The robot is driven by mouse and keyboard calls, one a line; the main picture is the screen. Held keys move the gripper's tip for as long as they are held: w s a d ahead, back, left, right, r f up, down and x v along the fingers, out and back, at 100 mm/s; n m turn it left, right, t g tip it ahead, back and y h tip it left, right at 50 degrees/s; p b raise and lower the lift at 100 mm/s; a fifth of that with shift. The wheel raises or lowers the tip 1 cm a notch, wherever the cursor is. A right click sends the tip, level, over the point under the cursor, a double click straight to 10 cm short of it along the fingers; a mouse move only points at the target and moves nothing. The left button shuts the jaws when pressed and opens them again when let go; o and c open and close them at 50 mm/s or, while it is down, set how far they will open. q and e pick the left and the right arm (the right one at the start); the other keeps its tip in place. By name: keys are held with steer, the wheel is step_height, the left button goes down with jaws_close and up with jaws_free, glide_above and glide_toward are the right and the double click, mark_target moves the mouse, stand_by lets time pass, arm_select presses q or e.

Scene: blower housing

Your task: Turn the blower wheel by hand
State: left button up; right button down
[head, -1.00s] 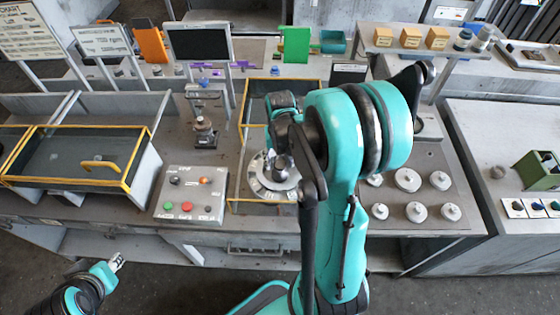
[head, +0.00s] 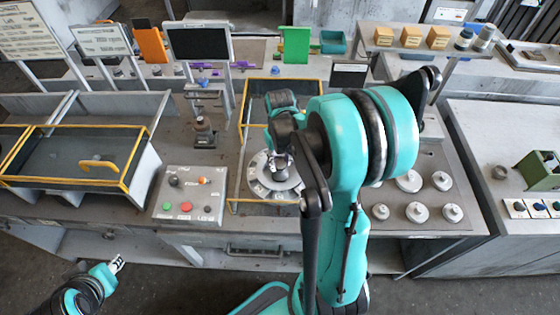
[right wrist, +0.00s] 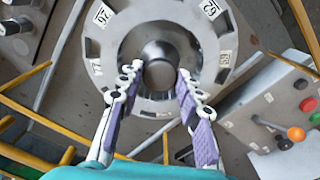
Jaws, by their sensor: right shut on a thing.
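The blower wheel is a grey metal disc (head: 258,187) with small white numbered labels around its face. It lies flat inside the yellow-edged frame in the middle of the bench. In the right wrist view its ring (right wrist: 203,55) surrounds a raised round hub (right wrist: 161,73). My right gripper (right wrist: 158,78) is over the wheel's centre, its two purple-padded fingers on either side of the hub, shut on it. In the head view my right gripper (head: 278,165) is partly covered by my arm. My left gripper (head: 118,263) is low at the left, away from the wheel; its opening is unclear.
A control box (head: 188,194) with coloured buttons stands left of the wheel. The yellow frame (head: 237,165) surrounds the wheel closely. Several round metal weights (head: 417,212) sit to the right. A monitor (head: 200,43) stands behind. Open floor lies in front of the bench.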

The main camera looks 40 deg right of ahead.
mark_target(280, 164)
steer(key=c, duration=1)
jaws_free()
step_height(280, 164, up, 12)
